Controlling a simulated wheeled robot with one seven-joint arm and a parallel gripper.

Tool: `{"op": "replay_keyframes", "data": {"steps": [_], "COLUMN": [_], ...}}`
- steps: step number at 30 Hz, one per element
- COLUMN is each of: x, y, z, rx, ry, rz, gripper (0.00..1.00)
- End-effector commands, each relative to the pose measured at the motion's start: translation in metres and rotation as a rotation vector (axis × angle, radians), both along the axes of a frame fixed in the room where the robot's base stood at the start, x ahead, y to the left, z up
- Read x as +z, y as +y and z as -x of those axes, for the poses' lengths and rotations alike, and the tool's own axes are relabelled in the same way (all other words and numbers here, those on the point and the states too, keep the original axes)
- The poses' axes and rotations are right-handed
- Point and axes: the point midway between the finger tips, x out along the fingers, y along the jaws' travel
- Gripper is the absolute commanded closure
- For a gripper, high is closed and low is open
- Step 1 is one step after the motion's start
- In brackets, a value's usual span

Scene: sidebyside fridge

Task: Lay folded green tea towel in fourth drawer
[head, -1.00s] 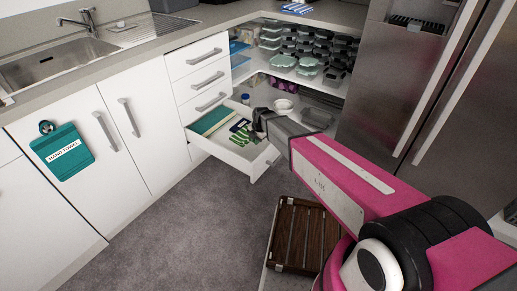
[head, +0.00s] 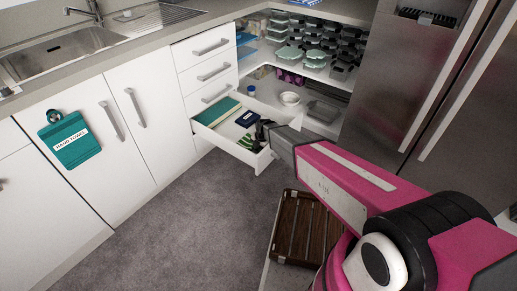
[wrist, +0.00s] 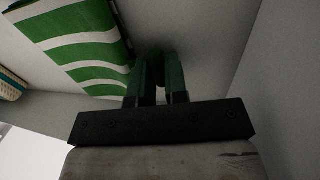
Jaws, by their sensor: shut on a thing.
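The fourth drawer (head: 222,143) stands pulled out below three shut drawers. The green towel with white stripes (head: 246,143) shows in the head view at the drawer's front right, beside my gripper (head: 263,133). In the wrist view the striped towel (wrist: 85,45) spreads at the upper left. My gripper (wrist: 158,85) is shut, with green between its fingers, so it is shut on the towel. The gripper is low over the drawer's right side. My arm hides part of that corner; I cannot tell how much of the towel touches the drawer bottom.
A flat teal-green item (head: 215,112) and a dark blue item (head: 247,118) lie in the drawer. Open corner shelves behind hold containers and a white bowl (head: 290,98). The steel fridge (head: 400,100) stands right.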

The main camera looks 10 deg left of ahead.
Motion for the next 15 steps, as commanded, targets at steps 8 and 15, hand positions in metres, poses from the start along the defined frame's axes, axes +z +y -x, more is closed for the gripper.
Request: {"op": "replay_keyframes", "data": {"steps": [8,15], "x": [-0.0006,-0.0002], "y": [0.0001,0.0], "z": [0.0001,0.0001], "rx": [0.0,0.0], "ry": [0.0,0.0], "rz": [0.0,0.0], "gripper": [0.8,0.61]}}
